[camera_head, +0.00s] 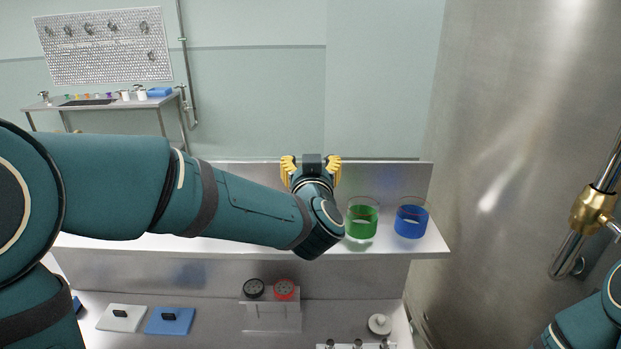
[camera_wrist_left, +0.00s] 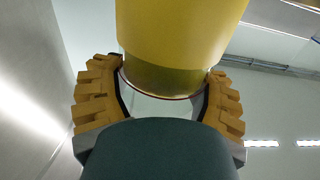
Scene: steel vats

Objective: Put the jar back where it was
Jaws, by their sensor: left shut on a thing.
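My left gripper (camera_head: 312,168) is over the steel shelf, with its yellow fingers pointing away from the head camera. In the left wrist view the gripper (camera_wrist_left: 163,92) is shut on a clear jar with yellow contents (camera_wrist_left: 180,40), one finger on each side. The jar is hidden behind my gripper and wrist in the head view. Whether it touches the shelf cannot be told. My right gripper is out of view; only part of that arm shows at the bottom right.
A green-filled jar (camera_head: 362,222) and a blue-filled jar (camera_head: 411,221) stand on the shelf (camera_head: 385,247), just right of my left wrist. Below are a clear stand (camera_head: 271,318) with black and red round caps, and white and blue pads. A big steel vat (camera_head: 510,120) bounds the right.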

